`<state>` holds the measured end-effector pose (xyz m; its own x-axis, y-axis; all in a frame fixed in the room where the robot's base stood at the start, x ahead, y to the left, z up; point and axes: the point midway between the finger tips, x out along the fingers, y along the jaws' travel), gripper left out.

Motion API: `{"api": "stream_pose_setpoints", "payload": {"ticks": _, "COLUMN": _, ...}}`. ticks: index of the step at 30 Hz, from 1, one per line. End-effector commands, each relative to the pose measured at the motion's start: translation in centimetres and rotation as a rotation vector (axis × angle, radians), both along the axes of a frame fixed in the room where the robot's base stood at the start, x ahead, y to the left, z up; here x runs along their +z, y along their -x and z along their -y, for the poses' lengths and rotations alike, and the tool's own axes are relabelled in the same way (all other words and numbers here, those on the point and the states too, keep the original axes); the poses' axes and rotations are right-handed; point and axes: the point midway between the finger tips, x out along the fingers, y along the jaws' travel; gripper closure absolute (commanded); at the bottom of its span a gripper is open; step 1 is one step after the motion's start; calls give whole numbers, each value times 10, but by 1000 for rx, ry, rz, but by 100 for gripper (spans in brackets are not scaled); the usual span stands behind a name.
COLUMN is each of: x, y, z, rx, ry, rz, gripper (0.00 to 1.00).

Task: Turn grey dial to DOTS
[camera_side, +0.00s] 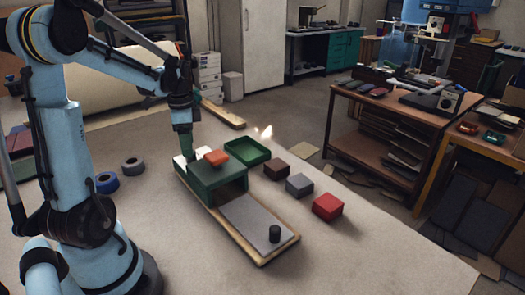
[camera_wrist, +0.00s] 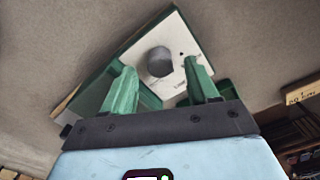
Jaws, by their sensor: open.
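The grey dial (camera_wrist: 160,61) is a round knob on a white plate (camera_wrist: 150,40) in the wrist view. A small black dot and tiny lettering are on the plate near it; I cannot read the words. My gripper (camera_wrist: 161,68) is open, with one green finger on each side of the dial. I cannot tell whether the fingers touch it. In the side view my gripper (camera_side: 187,153) points down at the back left end of the dark green box (camera_side: 222,183), by its pale plate (camera_side: 181,165). The dial is hidden there.
An orange block (camera_side: 217,157) lies on the box. A green tray (camera_side: 247,151) and brown (camera_side: 276,169), grey (camera_side: 299,185) and red (camera_side: 327,206) boxes stand to the right. A dark cylinder (camera_side: 275,233) stands on the grey panel (camera_side: 250,214) in front. Tape rolls (camera_side: 107,182) lie left.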

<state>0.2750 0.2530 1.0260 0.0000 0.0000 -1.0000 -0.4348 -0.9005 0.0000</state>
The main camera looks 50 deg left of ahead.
Motion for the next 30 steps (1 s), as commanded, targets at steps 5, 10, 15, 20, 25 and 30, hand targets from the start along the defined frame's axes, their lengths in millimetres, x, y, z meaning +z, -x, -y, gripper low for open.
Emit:
{"api": "stream_pose_setpoints", "payload": {"ticks": 5, "x": 31, "y": 0, "z": 0, "rx": 0, "ry": 0, "rz": 0, "gripper": 41}}
{"api": "stream_pose_setpoints", "payload": {"ticks": 10, "x": 59, "y": 0, "z": 0, "rx": 0, "ry": 0, "rz": 0, "gripper": 41}}
{"api": "stream_pose_setpoints", "payload": {"ticks": 15, "x": 81, "y": 0, "z": 0, "rx": -1, "ry": 0, "rz": 0, "gripper": 41}}
{"api": "stream_pose_setpoints", "payload": {"ticks": 20, "x": 94, "y": 0, "z": 0, "rx": -1, "ry": 0, "rz": 0, "gripper": 41}}
{"api": "stream_pose_setpoints", "payload": {"ticks": 25, "x": 98, "y": 0, "z": 0, "rx": -1, "ry": 0, "rz": 0, "gripper": 41}}
{"api": "stream_pose_setpoints", "payload": {"ticks": 30, "x": 98, "y": 0, "z": 0, "rx": -1, "ry": 0, "rz": 0, "gripper": 41}}
